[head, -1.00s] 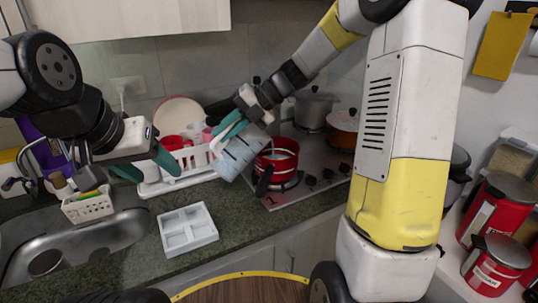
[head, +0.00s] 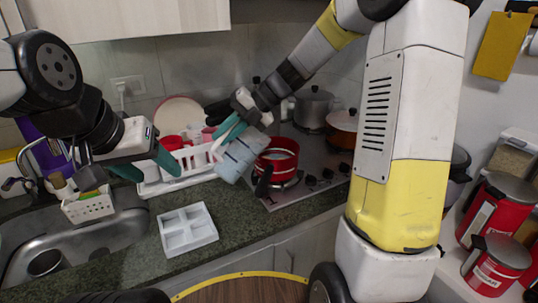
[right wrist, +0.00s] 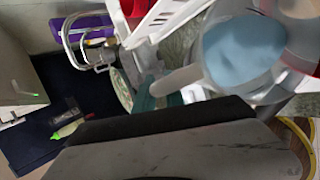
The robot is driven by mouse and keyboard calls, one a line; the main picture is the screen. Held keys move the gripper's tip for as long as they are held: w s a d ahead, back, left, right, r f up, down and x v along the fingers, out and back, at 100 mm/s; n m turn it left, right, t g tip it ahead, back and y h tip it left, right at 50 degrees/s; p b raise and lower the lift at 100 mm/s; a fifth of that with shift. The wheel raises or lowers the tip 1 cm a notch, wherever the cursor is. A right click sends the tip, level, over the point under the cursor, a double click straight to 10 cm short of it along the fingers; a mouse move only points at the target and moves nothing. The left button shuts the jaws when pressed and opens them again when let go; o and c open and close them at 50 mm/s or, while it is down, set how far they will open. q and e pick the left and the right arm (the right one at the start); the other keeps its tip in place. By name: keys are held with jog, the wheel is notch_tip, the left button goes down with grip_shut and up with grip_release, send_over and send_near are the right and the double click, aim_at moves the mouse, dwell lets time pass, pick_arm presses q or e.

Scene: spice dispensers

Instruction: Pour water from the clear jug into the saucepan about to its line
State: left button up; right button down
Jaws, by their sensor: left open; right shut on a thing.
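The clear jug (head: 240,158) is tilted, with its mouth side toward the saucepan, and holds bluish water. My right gripper (head: 226,130) is shut on the jug's handle and holds it in the air, just left of the saucepan. In the right wrist view the jug (right wrist: 243,50) shows water inside and its pale handle at the fingers. The red saucepan (head: 283,150) stands on the hob, its black handle toward the front. I cannot make out its line or water level. My left gripper (head: 148,168) is open and empty, in front of the dish rack.
A white dish rack (head: 180,182) with red cups stands behind the left gripper. A white divided tray (head: 188,230) lies on the counter. The sink (head: 100,240) is at left. A grey pot (head: 314,108) and an orange pot (head: 342,128) stand behind the saucepan.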

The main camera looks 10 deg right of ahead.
aim_at(217, 144)
jog(key=a+f+h, duration=0.1)
jog(key=s+a+f+t+h, duration=0.1)
jog(key=a+f+n+h, duration=0.1)
jog(key=shift+s+t, duration=0.3)
jog(key=shift+s+a+f+h+b, duration=0.3)
jog(key=shift+a+h+b, duration=0.3)
jog(key=shift+h+b, duration=0.1)
jog(key=shift+s+a+n+t+h+b, duration=0.1)
jog(key=shift+a+n+t+h+b, duration=0.2)
jog(key=shift+b, duration=0.45)
